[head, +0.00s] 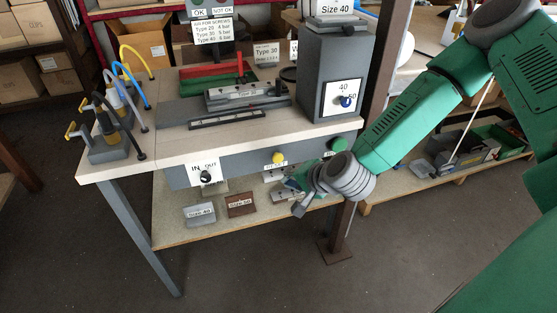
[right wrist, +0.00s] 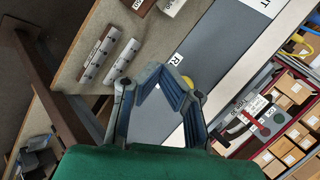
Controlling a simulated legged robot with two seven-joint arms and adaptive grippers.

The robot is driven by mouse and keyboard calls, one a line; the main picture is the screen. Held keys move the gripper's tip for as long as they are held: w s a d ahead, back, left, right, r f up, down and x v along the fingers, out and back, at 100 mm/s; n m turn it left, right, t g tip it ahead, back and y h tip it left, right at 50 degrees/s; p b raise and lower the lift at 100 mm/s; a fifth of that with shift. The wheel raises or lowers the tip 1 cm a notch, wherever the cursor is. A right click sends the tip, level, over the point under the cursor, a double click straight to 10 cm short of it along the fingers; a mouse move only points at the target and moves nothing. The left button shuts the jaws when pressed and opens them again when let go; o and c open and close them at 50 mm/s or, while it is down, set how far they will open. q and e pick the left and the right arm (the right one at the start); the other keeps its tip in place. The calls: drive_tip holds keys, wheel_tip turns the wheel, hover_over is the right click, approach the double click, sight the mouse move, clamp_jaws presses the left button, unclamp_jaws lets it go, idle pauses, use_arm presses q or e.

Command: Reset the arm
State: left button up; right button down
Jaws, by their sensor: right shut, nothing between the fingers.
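My right arm comes in from the right in the head view, its elbow bent. My right gripper (head: 298,199) is low in front of the workbench (head: 120,165), near the front panel and above the lower shelf. In the right wrist view its fingers (right wrist: 158,74) lean together and are shut with nothing between them. They cover part of a grey panel with a yellow button (right wrist: 187,83) just behind. My left gripper is not in view.
The front panel carries an IN/OUT knob (head: 206,177), a yellow button (head: 278,157) and a green button (head: 338,144). A grey box with a dial (head: 330,75) stands on the bench. Size blocks (head: 240,204) lie on the lower shelf. A brown post (head: 343,225) stands close to my right arm.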

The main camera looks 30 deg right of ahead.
idle(0.6)
drive_tip(key=s+a+f+n+g+y, duration=0.1)
drive_tip(key=s+a+f+n+g, duration=0.25)
drive_tip(key=s+a+f, duration=0.35)
drive_tip(key=s+d+f+n+g+h, duration=0.1)
drive_tip(key=s+n, duration=0.4)
drive_tip(key=s, duration=0.5)
drive_tip(key=s+d+f+n+g+h, duration=0.1)
drive_tip(key=s+d+f+n+g, duration=0.2)
drive_tip(key=s+n, duration=0.3)
drive_tip(key=s+f+g, duration=0.1)
drive_tip(key=s, duration=0.4)
drive_tip(key=shift+f+h, duration=0.3)
